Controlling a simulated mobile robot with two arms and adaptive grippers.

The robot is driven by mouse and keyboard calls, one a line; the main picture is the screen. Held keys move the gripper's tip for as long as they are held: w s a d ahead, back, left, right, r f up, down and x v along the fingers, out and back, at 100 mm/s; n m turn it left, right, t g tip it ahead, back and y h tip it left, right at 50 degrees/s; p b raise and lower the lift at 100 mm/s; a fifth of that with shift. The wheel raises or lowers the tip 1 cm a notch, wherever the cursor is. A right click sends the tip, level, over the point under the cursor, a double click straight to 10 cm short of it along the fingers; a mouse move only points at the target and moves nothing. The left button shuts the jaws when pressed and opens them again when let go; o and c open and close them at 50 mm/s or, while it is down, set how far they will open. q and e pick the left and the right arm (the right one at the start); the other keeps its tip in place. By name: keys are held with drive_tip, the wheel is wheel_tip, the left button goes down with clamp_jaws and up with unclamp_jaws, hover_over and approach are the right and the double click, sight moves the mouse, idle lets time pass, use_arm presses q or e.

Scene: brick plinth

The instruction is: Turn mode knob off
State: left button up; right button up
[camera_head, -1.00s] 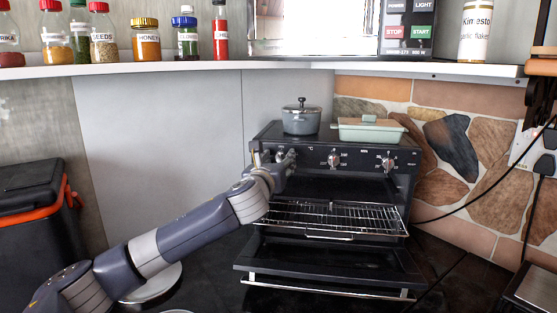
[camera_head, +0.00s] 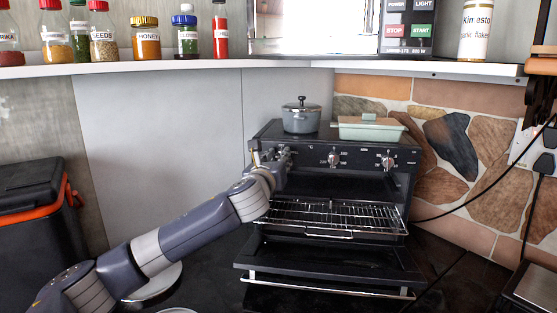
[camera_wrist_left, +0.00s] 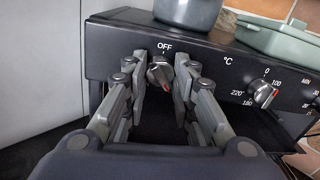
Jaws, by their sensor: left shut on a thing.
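The black toaster oven (camera_head: 320,184) stands on the dark counter with its door folded down. Its mode knob (camera_wrist_left: 159,71) is the leftmost knob, under the "OFF" label. A small reddish mark shows at the knob's lower edge, on the side away from "OFF". My left gripper (camera_wrist_left: 160,76) is shut on the mode knob, with one finger on each side of it. In the head view my left gripper (camera_head: 279,156) is at the panel's left end and hides most of that knob. My right gripper is in neither view.
The temperature knob (camera_head: 333,160) and timer knob (camera_head: 388,163) sit to the right on the panel. A grey pot (camera_head: 301,120) and a pale green dish (camera_head: 368,131) stand on the oven. The wire rack (camera_head: 335,215) sticks out below. A shelf (camera_head: 290,66) runs above.

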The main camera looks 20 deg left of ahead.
use_arm(q)
drive_tip(key=n+y, duration=0.1)
drive_tip(key=n, duration=1.3)
drive_tip(key=n+y, duration=0.1)
drive_tip(key=n, duration=1.3)
drive_tip(key=shift+d+f+n+p, duration=0.15)
drive_tip(key=shift+f+n+p, duration=0.05)
drive_tip(key=shift+n+p, duration=0.2)
drive_tip(key=o, duration=1.1)
drive_tip(key=shift+s+d+f, duration=0.1)
drive_tip(key=shift+s+d, duration=0.1)
drive_tip(key=shift+s, duration=1)
drive_tip(key=shift+s+d, duration=0.25)
drive_tip(key=shift+s, duration=1)
drive_tip(key=shift+s+d+f, duration=0.1)
drive_tip(key=shift+s+d, duration=0.1)
drive_tip(key=shift+s, duration=1)
